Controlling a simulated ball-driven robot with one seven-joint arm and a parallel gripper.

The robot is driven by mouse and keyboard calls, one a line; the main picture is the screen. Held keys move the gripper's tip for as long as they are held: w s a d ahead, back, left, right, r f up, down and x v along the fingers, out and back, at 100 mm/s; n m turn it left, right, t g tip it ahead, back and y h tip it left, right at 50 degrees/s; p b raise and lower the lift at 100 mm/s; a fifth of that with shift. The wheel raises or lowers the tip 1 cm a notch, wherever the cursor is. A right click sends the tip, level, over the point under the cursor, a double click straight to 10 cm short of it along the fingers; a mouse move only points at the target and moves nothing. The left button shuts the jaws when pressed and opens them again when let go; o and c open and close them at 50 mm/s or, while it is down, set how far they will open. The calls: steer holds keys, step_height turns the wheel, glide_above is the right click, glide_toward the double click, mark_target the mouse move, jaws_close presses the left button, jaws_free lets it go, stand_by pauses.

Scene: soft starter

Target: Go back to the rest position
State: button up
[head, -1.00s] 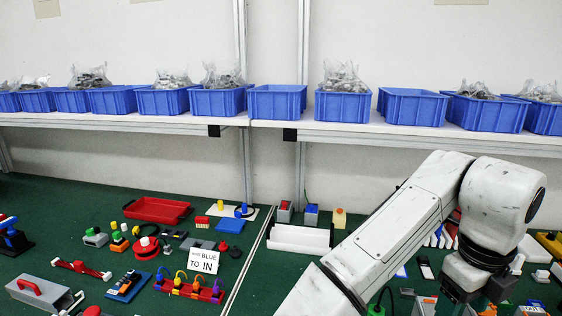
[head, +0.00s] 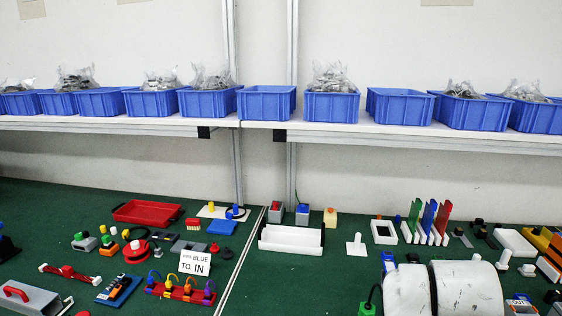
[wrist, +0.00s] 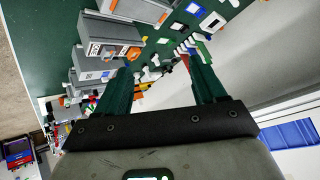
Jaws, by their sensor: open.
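My gripper (wrist: 163,92) shows in the wrist view with its two dark green fingers apart and nothing between them. It hangs in the air, with the green work surface (wrist: 52,40) and its parts beyond the fingers. In the head view the gripper is out of sight. Only part of my white arm shows low at the right, over the front of the green work surface (head: 275,285).
A shelf (head: 400,135) with several blue bins (head: 266,102) runs along the back wall. On the work surface stand a red tray (head: 147,212), a white tray (head: 291,240), a "wire blue to in" sign (head: 195,262) and coloured upright plates (head: 428,222). Grey boxes (wrist: 108,42) show near my gripper.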

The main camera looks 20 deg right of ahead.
steer(key=s+a+f+n+y, duration=0.4)
steer(key=a+f+n, duration=0.4)
steer(key=a+f, duration=0.15)
steer(key=s+a+f+n+y, duration=0.3)
steer(key=s+a+f+n, duration=0.1)
steer(key=a+f+n, duration=0.5)
steer(key=s+f+g+b, duration=0.2)
steer(key=s+f+b, duration=0.3)
steer(key=f, duration=0.3)
steer(key=s+f+m+g+b, duration=0.1)
steer(key=s+f+g+b, duration=0.1)
steer(key=s+f+b, duration=0.3)
step_height(320, 180, down, 3)
steer(key=shift+s+d+f, duration=0.1)
steer(key=shift+s+d, duration=0.1)
steer(key=shift+s, duration=0.05)
